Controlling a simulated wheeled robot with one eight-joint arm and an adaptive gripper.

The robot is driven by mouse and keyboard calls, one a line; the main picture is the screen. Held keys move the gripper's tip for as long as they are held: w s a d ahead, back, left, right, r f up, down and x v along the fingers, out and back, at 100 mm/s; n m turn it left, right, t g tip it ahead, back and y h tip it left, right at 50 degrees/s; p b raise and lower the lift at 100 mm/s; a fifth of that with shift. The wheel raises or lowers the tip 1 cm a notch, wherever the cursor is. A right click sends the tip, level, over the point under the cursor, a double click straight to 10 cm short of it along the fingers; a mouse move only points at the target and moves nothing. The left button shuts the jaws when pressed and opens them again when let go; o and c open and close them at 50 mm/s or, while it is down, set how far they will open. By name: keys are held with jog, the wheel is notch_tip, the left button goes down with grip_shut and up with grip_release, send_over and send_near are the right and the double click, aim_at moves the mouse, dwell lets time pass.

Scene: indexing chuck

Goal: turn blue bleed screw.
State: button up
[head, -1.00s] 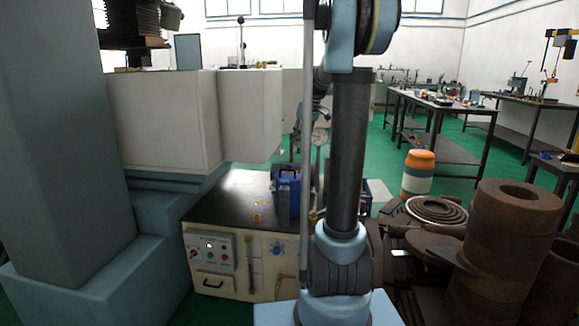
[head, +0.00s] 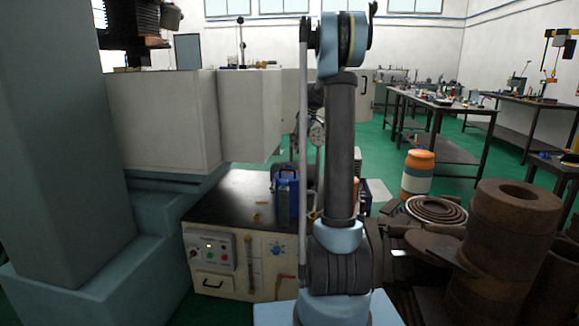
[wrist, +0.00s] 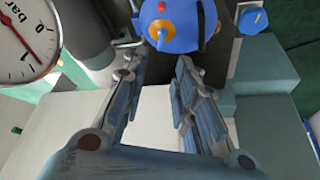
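In the wrist view a blue faceted knob (wrist: 252,20) sits at the upper right; it may be the bleed screw, but I cannot be sure. A blue rounded body (wrist: 178,25) with orange fittings is at the top centre, just beyond the fingertips. My gripper (wrist: 157,65) is open, its two fingers apart with nothing between them. The blue knob is beyond and to the right of the right finger, apart from it. A pressure gauge (wrist: 28,38) marked "0 bar" is at the upper left. In the head view my arm hides most of the gripper.
A cream cabinet (head: 205,272) with a dark top stands in front, with a blue star-shaped knob (head: 276,249) on its front. A blue container (head: 287,194) stands on it. Brown cylinders (head: 508,230) crowd the right. A white machine housing (head: 165,120) is at the left.

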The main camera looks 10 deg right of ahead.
jog(key=x, duration=1.2)
jog(key=shift+a+f, duration=0.1)
jog(key=shift+f, duration=0.15)
grip_shut()
